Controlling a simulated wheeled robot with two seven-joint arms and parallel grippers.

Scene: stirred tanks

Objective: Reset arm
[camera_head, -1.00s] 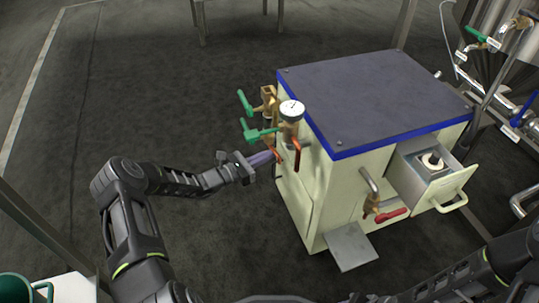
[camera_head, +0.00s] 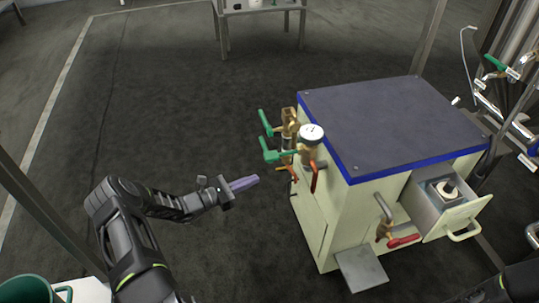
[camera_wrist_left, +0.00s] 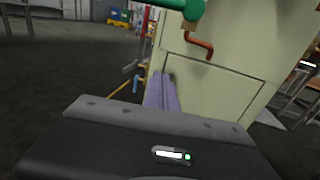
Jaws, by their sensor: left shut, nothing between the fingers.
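My left gripper (camera_head: 243,184) is shut with its purple fingers together and empty. It hangs in the air left of the cream tank cabinet, apart from its valves in the head view. In the left wrist view its fingers (camera_wrist_left: 160,92) point past the cabinet's side. The cabinet (camera_head: 330,215) has a dark blue-edged top. Its left side carries green-handled valves (camera_head: 268,140), a round gauge (camera_head: 311,133) and a red-orange pipe (camera_head: 314,178). My right gripper is not in view; only a dark part of that arm shows at the lower right.
A red-handled tap (camera_head: 402,241) and a grey plate (camera_head: 361,269) are at the front. Steel pipes stand at the right. A green container (camera_head: 28,289) is at lower left. The floor behind the gripper is clear.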

